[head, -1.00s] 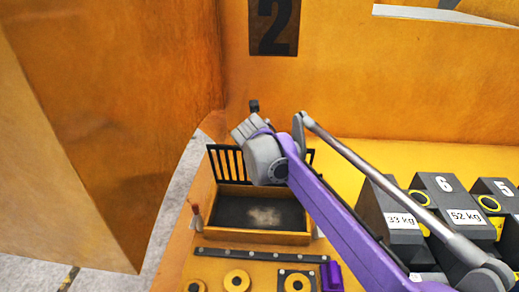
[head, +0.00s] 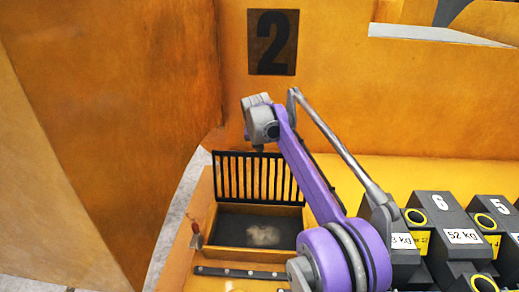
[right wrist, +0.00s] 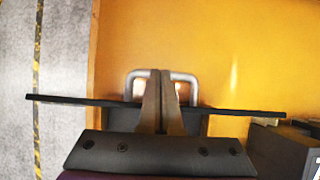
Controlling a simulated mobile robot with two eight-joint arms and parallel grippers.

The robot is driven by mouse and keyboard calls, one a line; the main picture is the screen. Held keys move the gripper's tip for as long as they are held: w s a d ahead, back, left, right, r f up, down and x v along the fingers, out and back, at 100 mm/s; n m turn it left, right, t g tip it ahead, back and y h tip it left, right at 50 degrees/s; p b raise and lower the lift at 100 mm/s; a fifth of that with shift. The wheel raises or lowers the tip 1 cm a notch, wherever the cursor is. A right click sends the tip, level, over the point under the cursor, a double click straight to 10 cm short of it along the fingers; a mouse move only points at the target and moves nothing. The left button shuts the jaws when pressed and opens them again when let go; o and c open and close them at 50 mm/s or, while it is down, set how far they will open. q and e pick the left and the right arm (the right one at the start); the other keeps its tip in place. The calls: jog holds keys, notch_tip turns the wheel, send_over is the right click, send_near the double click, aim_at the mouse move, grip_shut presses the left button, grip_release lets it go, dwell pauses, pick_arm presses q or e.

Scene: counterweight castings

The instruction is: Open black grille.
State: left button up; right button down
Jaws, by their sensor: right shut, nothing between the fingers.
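The black grille (head: 258,180) stands upright at the back edge of an open wooden box (head: 255,247) in the head view; its bars show clearly. The box's dark inside with a pale patch is uncovered. My right gripper (head: 257,148) is just above the grille's top edge. In the right wrist view my right gripper (right wrist: 166,75) is shut, with nothing between its fingers. There the grille (right wrist: 70,101) shows as a thin dark bar seen nearly edge-on behind the fingers. A silver U-shaped handle (right wrist: 187,76) shows behind the fingertips; I cannot tell whether they touch it. My left gripper is not in view.
Numbered dark weights (head: 437,230) stand to the right of the box. An orange wall with a black "2" plate (head: 272,42) rises behind. A tall orange panel (head: 110,110) stands at the left. A dark strip (head: 240,272) lies in front of the box.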

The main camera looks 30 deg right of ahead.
jog(key=shift+d+f, duration=0.1)
jog(key=shift+d, duration=0.05)
jog(key=v, duration=1.1)
jog(key=shift+f, duration=0.1)
